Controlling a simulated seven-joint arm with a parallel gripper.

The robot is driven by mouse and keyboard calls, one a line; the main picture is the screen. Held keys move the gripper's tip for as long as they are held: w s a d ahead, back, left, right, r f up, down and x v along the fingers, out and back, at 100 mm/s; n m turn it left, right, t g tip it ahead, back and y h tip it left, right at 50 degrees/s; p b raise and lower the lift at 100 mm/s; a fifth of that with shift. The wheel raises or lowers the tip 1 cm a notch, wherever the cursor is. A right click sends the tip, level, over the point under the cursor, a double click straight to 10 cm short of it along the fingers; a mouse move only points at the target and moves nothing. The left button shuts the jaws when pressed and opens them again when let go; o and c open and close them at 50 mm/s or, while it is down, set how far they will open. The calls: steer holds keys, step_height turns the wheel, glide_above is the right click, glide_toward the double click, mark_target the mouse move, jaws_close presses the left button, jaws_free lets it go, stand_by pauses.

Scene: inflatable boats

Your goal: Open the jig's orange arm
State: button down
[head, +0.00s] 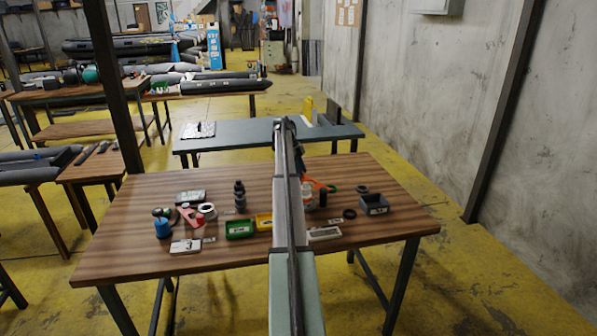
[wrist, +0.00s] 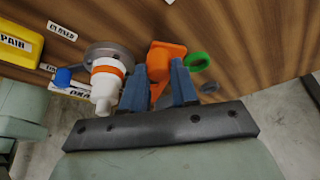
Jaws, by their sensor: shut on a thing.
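The orange arm (wrist: 166,52) of the jig shows in the wrist view between the two blue fingers of my gripper (wrist: 164,76), which is shut on it. In the head view the orange arm (head: 319,184) shows just right of my own arm, which hides part of the jig. A grey round disc (wrist: 96,51), possibly part of the jig, sits to the left. A "CLOSED" label (wrist: 62,31) lies on the table, and another label (wrist: 68,91) is partly covered.
A white bottle with an orange band (wrist: 107,80) stands close beside the left finger. A yellow box (wrist: 18,45) is at the far left. On the wooden table (head: 130,235), a dark grey bin (head: 375,205) stands to the right and a green bin (head: 239,230) to the left.

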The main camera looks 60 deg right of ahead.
steer(key=shift+d, duration=0.15)
stand_by(0.3)
steer(key=c, duration=0.8)
jaws_free()
steer(key=shift+c, duration=0.2)
steer(key=v, duration=1.3)
steer(key=shift+r, duration=0.45)
